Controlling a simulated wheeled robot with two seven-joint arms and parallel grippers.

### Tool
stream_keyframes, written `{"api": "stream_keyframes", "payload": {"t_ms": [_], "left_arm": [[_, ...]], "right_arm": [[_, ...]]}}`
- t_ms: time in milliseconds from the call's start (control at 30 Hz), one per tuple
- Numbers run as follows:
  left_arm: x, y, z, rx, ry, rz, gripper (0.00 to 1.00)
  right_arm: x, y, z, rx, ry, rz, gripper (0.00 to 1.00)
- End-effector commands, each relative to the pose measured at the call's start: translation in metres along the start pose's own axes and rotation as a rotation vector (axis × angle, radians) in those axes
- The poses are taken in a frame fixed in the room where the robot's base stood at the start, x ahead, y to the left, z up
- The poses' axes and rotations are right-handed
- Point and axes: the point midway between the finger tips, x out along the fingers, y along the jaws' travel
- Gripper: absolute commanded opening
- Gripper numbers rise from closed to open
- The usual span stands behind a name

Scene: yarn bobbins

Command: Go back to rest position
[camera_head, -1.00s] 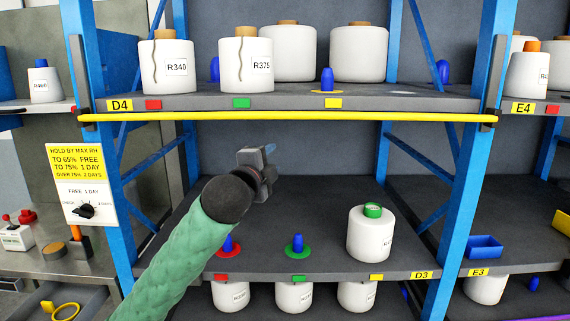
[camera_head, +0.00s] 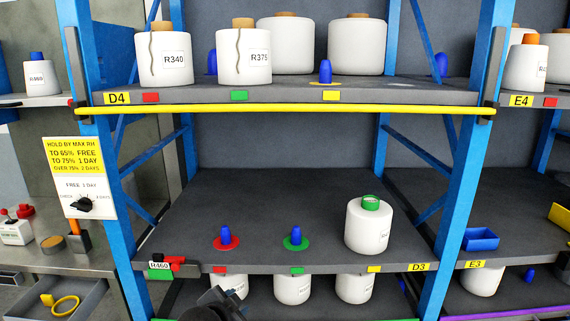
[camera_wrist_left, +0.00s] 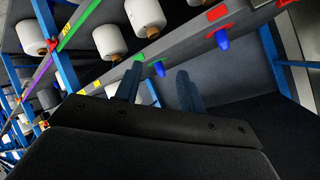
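My left gripper shows in the left wrist view (camera_wrist_left: 159,72) with its two dark blue fingers apart and nothing between them. In the head view only a black part of my left arm shows at the bottom edge, below the front of shelf D3 (camera_head: 330,263); its fingers cannot be made out there. My right gripper is in neither view.
Shelf D3 holds a green-topped white bobbin (camera_head: 368,224) and two blue pegs on red (camera_head: 226,236) and green (camera_head: 295,237) discs. An R460 tag (camera_head: 159,265) sits at its left front edge. Blue posts (camera_head: 455,190) flank the bay. A yellow bar (camera_head: 290,109) crosses above.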

Motion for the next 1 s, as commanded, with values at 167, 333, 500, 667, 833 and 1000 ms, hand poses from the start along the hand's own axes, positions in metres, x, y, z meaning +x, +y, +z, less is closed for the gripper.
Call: {"api": "stream_keyframes", "payload": {"t_ms": [167, 333, 500, 667, 833, 1000], "left_arm": [[-0.011, 0.042, 0.060, -0.134, -0.112, 0.063, 0.40], [-0.029, 0.079, 0.112, -0.257, -0.221, 0.109, 0.40], [-0.053, 0.116, 0.163, -0.378, -0.338, 0.146, 0.40], [-0.082, 0.149, 0.208, -0.485, -0.454, 0.171, 0.40], [-0.106, 0.173, 0.239, -0.563, -0.545, 0.183, 0.40], [-0.124, 0.188, 0.260, -0.613, -0.608, 0.188, 0.40]], "right_arm": [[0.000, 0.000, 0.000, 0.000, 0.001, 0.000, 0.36], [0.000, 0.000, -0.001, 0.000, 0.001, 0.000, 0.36], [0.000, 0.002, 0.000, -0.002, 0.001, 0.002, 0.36], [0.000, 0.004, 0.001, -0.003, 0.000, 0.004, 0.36], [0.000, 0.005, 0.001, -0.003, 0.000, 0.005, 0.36], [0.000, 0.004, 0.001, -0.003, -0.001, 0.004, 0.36]]}}
